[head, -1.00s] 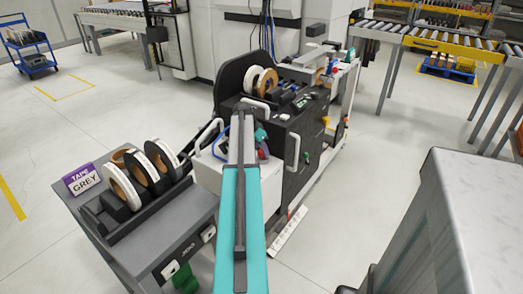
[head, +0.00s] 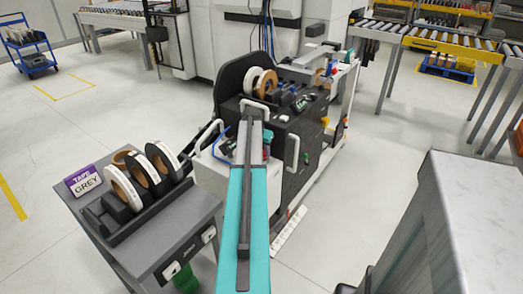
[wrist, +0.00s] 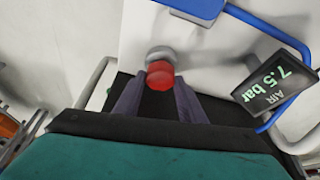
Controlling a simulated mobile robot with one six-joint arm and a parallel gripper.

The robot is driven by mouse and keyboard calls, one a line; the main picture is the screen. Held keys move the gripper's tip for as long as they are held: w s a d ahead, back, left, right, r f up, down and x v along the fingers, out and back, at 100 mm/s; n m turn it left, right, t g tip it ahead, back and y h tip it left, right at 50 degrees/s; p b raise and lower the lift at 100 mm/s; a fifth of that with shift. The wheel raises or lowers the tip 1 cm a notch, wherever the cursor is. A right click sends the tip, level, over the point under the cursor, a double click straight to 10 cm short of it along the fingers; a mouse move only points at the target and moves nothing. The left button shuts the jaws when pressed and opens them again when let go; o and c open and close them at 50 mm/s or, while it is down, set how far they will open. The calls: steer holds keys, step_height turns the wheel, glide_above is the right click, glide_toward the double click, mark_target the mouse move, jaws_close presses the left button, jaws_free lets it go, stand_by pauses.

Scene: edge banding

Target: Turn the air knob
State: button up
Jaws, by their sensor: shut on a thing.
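The air knob (wrist: 160,76) is a red knob on a round grey base (wrist: 159,54), fixed to a white panel in the wrist view. My gripper (wrist: 160,92) has its two dark fingers on either side of the red knob and is shut on it. A dark display (wrist: 277,84) to the right of the knob reads "AIR 7.5 bar", seen turned nearly upside down. In the head view my teal and grey arm covers the knob and the gripper.
The black edge banding machine (head: 290,145) stands beyond my arm. A blue hose (wrist: 262,25) and a light handle (wrist: 92,85) lie near the gripper. A grey cart (head: 165,235) with tape rolls (head: 160,165) is at left. A grey-topped table (head: 470,200) is at right.

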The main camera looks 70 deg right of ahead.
steer(key=shift+s+n+t+p, duration=0.1)
steer(key=shift+n+t+p, duration=0.55)
steer(key=shift+n, duration=1.15)
steer(key=o, duration=1)
steer(key=shift+o, duration=0.2)
steer(key=shift+r, duration=0.15)
steer(key=v, duration=1.3)
steer(key=shift+s+r+b, duration=0.2)
steer(key=shift+r+b, duration=0.1)
